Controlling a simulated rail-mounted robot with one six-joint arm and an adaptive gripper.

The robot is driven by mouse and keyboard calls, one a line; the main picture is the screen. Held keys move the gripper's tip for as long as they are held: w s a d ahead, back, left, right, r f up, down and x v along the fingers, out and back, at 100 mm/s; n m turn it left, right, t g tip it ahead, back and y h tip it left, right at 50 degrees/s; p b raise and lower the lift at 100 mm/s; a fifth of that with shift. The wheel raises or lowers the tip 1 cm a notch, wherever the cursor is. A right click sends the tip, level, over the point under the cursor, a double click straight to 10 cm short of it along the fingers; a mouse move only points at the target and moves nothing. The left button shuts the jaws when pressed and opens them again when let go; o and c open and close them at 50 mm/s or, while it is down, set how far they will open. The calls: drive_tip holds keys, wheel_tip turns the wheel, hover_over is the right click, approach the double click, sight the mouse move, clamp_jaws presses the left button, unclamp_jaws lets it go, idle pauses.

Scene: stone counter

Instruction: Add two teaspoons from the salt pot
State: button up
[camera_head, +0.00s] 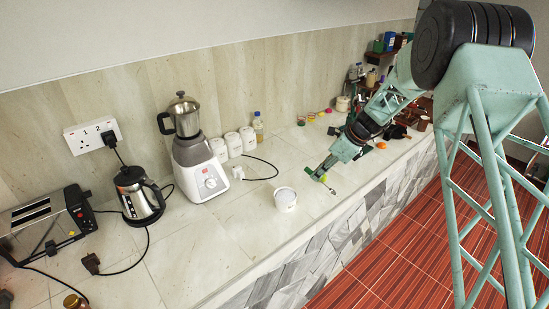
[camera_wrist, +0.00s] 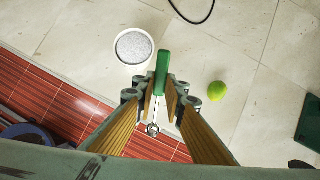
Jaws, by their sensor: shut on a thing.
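My gripper (camera_wrist: 160,95) is shut on a spoon with a green handle (camera_wrist: 162,70). Its metal bowl (camera_wrist: 152,129) points back toward my wrist; I cannot tell whether it holds anything. A round white pot (camera_wrist: 133,46) with pale, grainy contents stands open and upright on the counter, beyond and left of the spoon in the wrist view. The same white pot (camera_head: 286,198) is near the counter's front edge in the head view, apart from my gripper (camera_head: 320,175) on its right. Labels are not readable.
A blender (camera_head: 196,160), several white canisters (camera_head: 234,145), a kettle (camera_head: 138,195) and a toaster (camera_head: 45,225) stand to the left. A green round fruit (camera_wrist: 217,91) lies right of my gripper. A cable (camera_head: 265,170) lies behind the pot. Counter left of the pot is clear.

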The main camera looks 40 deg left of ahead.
drive_tip(key=s+a+r+m+t+p, duration=0.1)
drive_tip(key=s+a, duration=0.3)
drive_tip(key=a, duration=0.4)
drive_tip(key=s+a+r+m+t+y+p, duration=0.1)
drive_tip(key=s+a, duration=0.3)
drive_tip(key=a, duration=0.4)
drive_tip(key=shift+r+m, duration=0.5)
drive_tip(key=shift+m, duration=0.4)
drive_tip(key=shift+s+d+f+y+b, duration=0.1)
drive_tip(key=shift+d+f+y+b, duration=0.5)
drive_tip(key=shift+b, duration=2.7)
drive_tip(key=shift+w+d+f+y+b, duration=0.1)
drive_tip(key=shift+f+b, duration=0.85)
drive_tip(key=shift+b, duration=2.4)
drive_tip(key=shift+s+d+f+y+b, duration=0.1)
drive_tip(key=shift+d+f+y+b, duration=0.45)
drive_tip(key=shift+b, duration=2.75)
drive_tip(key=shift+a+f+h+p, duration=0.2)
drive_tip(key=shift+a+h+p, duration=0.05)
drive_tip(key=shift+p, duration=0.05)
drive_tip(key=shift+f+p, duration=0.25)
drive_tip(key=shift+p, duration=0.4)
drive_tip(key=shift+d+f+h+p, duration=0.15)
drive_tip(key=shift+f+h+p, duration=0.25)
drive_tip(key=shift+f+p, duration=0.55)
drive_tip(key=shift+r+p, duration=0.2)
drive_tip(key=shift+p, duration=0.4)
drive_tip(key=shift+f+h+p, duration=0.2)
drive_tip(key=shift+h+p, duration=0.2)
drive_tip(key=shift+p, duration=2.85)
